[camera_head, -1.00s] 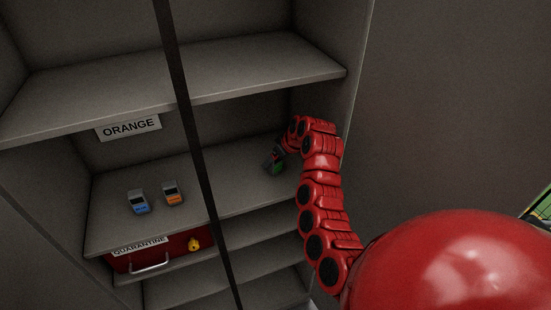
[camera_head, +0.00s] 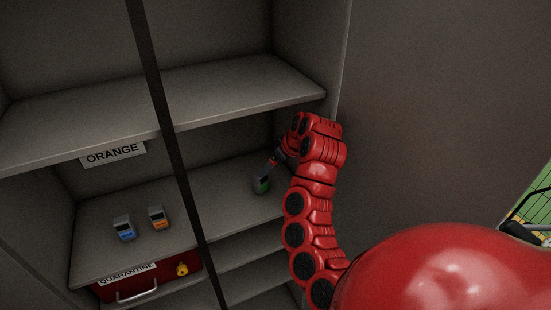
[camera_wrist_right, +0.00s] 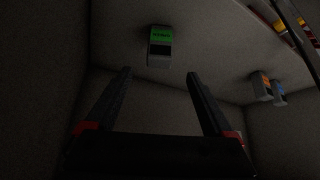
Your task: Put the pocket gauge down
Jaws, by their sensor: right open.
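The pocket gauge, a small grey device with a green face (camera_head: 262,185), stands on the middle shelf, right of the dark post. In the right wrist view the gauge (camera_wrist_right: 159,45) sits just beyond my fingertips, with a gap between. My right gripper (camera_head: 277,160) is open and empty beside it; its two spread fingers show in the wrist view (camera_wrist_right: 158,75). My left gripper is not in view.
A blue gauge (camera_head: 124,228) and an orange gauge (camera_head: 158,217) stand on the same shelf (camera_head: 215,190), left of the dark post (camera_head: 160,90). An ORANGE label (camera_head: 113,154) hangs above. A red QUARANTINE box (camera_head: 140,285) with a yellow padlock is below.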

